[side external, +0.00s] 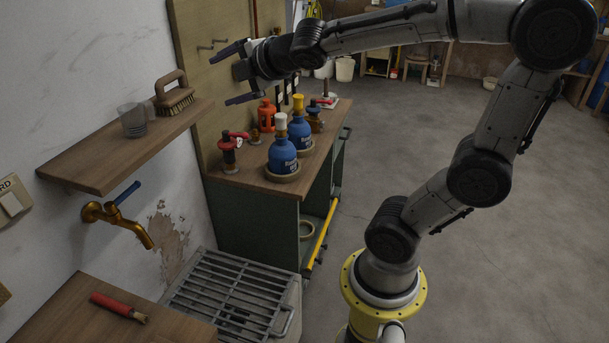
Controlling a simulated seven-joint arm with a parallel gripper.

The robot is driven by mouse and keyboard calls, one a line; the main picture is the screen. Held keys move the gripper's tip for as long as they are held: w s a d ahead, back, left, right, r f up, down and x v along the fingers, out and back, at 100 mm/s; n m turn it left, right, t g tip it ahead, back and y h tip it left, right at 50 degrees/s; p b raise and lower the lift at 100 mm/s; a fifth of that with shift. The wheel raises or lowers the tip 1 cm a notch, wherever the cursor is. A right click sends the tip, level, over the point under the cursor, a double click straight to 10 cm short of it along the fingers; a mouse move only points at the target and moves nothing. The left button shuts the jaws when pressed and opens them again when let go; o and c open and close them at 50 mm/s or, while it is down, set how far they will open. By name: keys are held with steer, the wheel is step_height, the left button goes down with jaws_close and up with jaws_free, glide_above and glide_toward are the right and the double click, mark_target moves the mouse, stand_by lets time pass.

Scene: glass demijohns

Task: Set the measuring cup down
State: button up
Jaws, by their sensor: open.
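A clear measuring cup (133,120) stands upright on the wooden wall shelf (85,168) at the left. My gripper (220,80) is open and empty, with its two purple fingers spread apart and pointing left. It is up and to the right of the cup in the picture, in front of the wooden backboard, and clear of the cup.
A scrubbing brush (175,95) sits on the shelf beside the cup. Blue bottles (283,157) and red-and-black fittings (230,155) crowd the green cabinet top. A brass tap (125,220) juts out below the shelf, above a metal grate (230,290).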

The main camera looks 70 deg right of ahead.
steer(key=s+a+f+m+g+y, duration=0.2)
steer(key=s+a+f+m, duration=0.3)
steer(key=s, duration=0.4)
steer(key=s+a+f+m+g+y, duration=0.2)
steer(key=s+a+f+m+g, duration=0.2)
steer(key=s+m, duration=0.4)
step_height(320, 180, down, 3)
steer(key=shift+s+a+r+m+g, duration=0.15)
steer(key=shift+s+a+m+g, duration=0.15)
steer(key=shift+s+a, duration=0.65)
